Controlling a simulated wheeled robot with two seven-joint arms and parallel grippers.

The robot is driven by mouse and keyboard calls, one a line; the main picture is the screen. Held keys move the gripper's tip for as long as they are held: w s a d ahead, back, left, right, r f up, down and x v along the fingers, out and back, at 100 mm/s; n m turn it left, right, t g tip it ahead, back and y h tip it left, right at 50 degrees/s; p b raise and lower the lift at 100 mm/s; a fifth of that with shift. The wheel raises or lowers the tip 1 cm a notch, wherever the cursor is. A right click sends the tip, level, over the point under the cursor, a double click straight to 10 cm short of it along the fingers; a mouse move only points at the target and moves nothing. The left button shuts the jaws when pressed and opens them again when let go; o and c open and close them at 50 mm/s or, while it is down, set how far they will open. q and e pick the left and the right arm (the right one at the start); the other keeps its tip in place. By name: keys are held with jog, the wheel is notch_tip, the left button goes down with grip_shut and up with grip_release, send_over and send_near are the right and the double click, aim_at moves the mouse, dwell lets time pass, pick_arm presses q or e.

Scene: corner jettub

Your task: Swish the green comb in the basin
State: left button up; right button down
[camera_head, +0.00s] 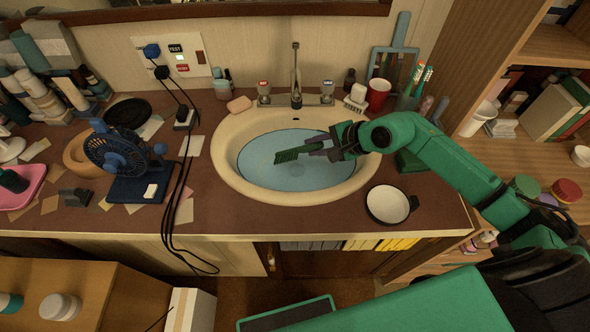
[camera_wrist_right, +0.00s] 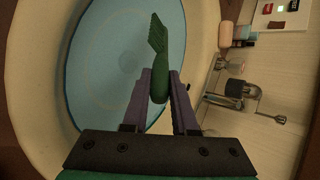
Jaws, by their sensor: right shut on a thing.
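The green comb (camera_head: 287,156) is over the water of the oval cream basin (camera_head: 228,165) in the head view. My right gripper (camera_head: 318,148) reaches in from the right and is shut on the comb's handle. In the right wrist view the comb (camera_wrist_right: 157,40) points away from the purple fingers of the right gripper (camera_wrist_right: 160,85), with its toothed end over the blue water (camera_wrist_right: 105,50). I cannot tell whether the comb touches the water. My left gripper is not in view.
The faucet (camera_head: 296,90) stands behind the basin, with a soap bar (camera_head: 239,104) at its left and a red cup (camera_head: 378,94) at its right. A white-lined bowl (camera_head: 388,204) sits front right. A blue fan (camera_head: 118,155) and its cords lie left.

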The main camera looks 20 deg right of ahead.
dwell(0.4)
notch_tip(320, 180, up, 8)
jog(key=p, duration=0.4)
dwell(0.7)
